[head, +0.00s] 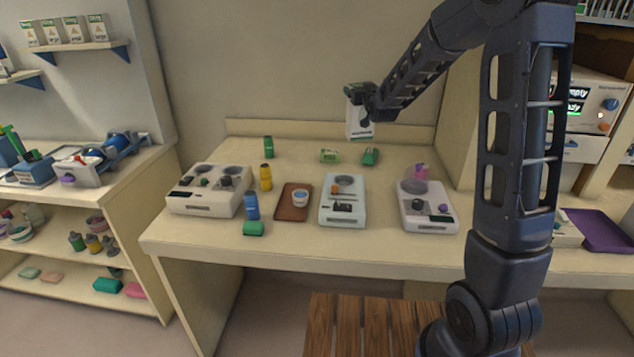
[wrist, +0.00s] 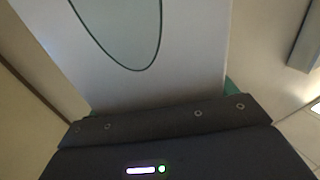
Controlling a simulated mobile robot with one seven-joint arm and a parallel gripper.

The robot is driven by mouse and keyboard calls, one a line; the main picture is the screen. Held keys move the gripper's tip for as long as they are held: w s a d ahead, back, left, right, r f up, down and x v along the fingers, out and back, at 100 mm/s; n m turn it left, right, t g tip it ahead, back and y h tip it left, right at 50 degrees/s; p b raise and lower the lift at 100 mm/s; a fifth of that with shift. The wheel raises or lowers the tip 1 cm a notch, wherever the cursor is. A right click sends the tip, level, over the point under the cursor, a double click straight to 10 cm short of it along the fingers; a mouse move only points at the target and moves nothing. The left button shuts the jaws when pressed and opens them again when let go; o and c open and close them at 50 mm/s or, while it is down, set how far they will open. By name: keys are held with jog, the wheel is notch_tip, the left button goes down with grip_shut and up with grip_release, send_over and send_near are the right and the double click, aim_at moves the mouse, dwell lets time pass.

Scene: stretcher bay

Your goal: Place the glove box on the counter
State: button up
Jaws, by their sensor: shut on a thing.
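The glove box (head: 357,122) is a small white box with a grey-green mark. It hangs in the air above the back of the counter (head: 310,240), in front of the wall. My gripper (head: 366,98) is shut on its upper part. In the wrist view the glove box (wrist: 190,75) fills most of the picture, with an oval outline on its pale face, close against the dark gripper body. The fingertips are hard to make out there.
The counter carries three pale devices, left (head: 210,190), middle (head: 343,200) and right (head: 428,205). A brown tray (head: 293,213) with a cup, a yellow bottle (head: 266,178), a blue bottle (head: 252,206) and small green items stand between them. Clear room shows along the front and back.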

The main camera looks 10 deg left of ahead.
jog(key=s+a+r+y, duration=0.1)
jog(key=a, duration=0.6)
notch_tip(320, 180, down, 19)
jog(key=n, duration=0.1)
jog(key=shift+d+g, duration=0.15)
jog(key=shift+g, duration=0.15)
jog(key=shift+s, duration=0.1)
jog(key=o, duration=1.7)
